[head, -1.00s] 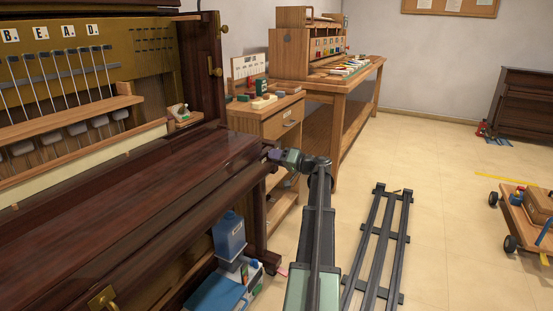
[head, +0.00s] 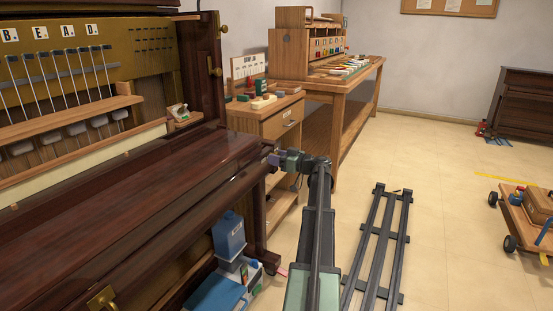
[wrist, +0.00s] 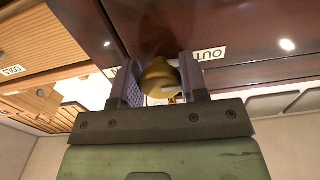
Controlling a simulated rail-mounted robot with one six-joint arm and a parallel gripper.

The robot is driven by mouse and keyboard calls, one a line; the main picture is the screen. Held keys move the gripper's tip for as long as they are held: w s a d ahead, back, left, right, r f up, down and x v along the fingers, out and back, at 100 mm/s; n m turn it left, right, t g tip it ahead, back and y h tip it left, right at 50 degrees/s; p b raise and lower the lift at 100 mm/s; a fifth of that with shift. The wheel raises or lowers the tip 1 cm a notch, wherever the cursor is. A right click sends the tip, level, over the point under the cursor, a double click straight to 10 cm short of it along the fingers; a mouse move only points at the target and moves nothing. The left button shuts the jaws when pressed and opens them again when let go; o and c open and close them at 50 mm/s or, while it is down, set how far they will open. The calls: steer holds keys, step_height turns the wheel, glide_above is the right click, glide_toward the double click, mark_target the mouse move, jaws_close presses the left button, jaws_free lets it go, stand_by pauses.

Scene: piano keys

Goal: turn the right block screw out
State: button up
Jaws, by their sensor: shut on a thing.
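The right block screw (wrist: 160,78) is a brass, rounded head on the dark reddish-brown wood of the piano. In the wrist view my gripper (wrist: 158,88) has a finger on each side of it and is shut on it. A white label reading OUT (wrist: 209,54) is on the wood to the right of the screw. Part of another label shows by the left finger and cannot be read. In the head view my gripper (head: 272,158) is at the right end of the piano (head: 130,205); the screw is hidden there.
A wooden drawer cabinet (head: 268,122) and a workbench (head: 350,95) stand behind the gripper. A blue jug (head: 229,236) and boxes sit below the piano's end. Dark rails (head: 378,250) lie on the floor to the right. The floor beyond is mostly clear.

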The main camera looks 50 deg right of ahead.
steer(key=shift+n, duration=0.4)
steer(key=o, duration=0.9)
steer(key=s+d, duration=0.2)
steer(key=s, duration=0.8)
steer(key=shift+s, duration=0.35)
